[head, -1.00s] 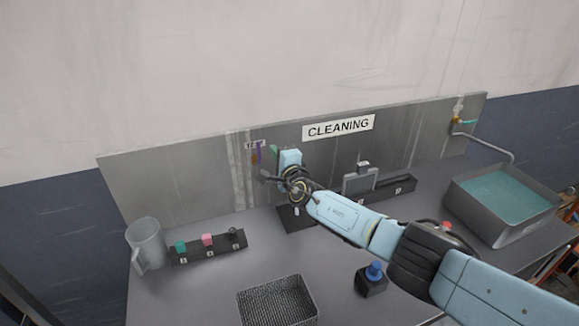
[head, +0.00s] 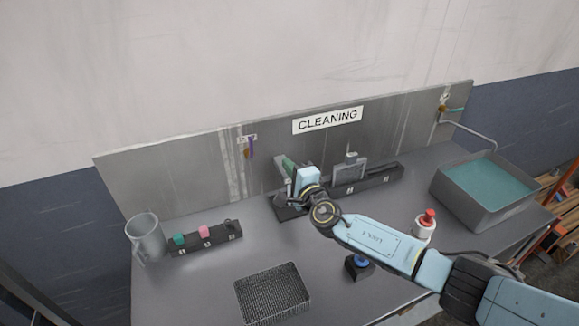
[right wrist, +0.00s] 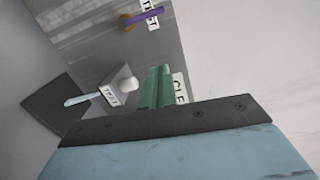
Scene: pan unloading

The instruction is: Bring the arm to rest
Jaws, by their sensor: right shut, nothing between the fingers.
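My right gripper (head: 285,165) is over the back middle of the grey bench, in front of the metal back panel. Its green fingers (right wrist: 155,88) are shut together with nothing between them. My right arm comes in from the lower right, above the bench. My left gripper is in neither view. In the head view, a dark stand (head: 287,213) sits below my right gripper and is partly hidden by it.
A wire basket (head: 272,292) stands at the front. A jug (head: 145,238) and a small rack (head: 206,238) are at left. A water-filled sink (head: 487,190) is at right.

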